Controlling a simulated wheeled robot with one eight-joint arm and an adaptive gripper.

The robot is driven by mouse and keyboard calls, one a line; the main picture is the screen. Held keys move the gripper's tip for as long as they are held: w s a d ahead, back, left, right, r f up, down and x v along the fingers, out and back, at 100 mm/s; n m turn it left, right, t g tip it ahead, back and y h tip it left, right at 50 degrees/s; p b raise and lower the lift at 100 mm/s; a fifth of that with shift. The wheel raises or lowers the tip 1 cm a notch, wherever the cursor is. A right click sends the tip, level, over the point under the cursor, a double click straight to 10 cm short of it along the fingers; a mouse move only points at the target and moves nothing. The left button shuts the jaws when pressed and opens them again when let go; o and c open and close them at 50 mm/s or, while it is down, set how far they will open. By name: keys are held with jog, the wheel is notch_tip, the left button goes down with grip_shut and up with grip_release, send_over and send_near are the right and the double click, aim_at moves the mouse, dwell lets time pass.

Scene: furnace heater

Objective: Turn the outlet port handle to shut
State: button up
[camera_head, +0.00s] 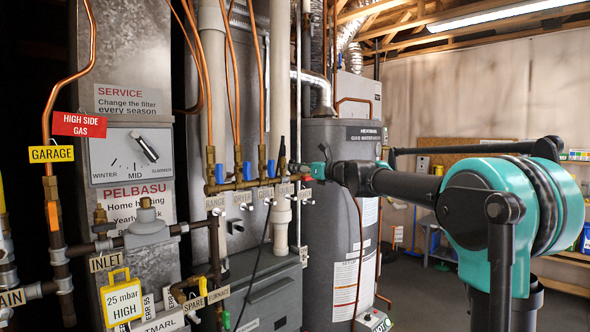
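A brass manifold (235,185) runs across the middle of the view, with several upright valves. Blue handles stand on it at the left (219,173), middle (247,171) and right (270,169). A dark upright handle (282,147) stands at its right end. No label reading "outlet" is legible, so I cannot tell which handle is the outlet port's. My gripper (311,171) reaches in from the right, beside the manifold's right end. Its fingers are small and partly hidden; I cannot tell whether they are open or touch anything.
A grey water heater (335,230) stands behind my arm. Copper and white pipes rise close around the valves. An INLET tag (106,262) and a yellow 25 mbar tag (122,298) hang at the left. A grey box (262,292) sits below the manifold. Floor shows at the right.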

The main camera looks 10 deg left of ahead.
grip_shut()
jog(key=m, duration=0.4)
jog(key=shift+m, duration=0.3)
jog(key=shift+m, duration=2.3)
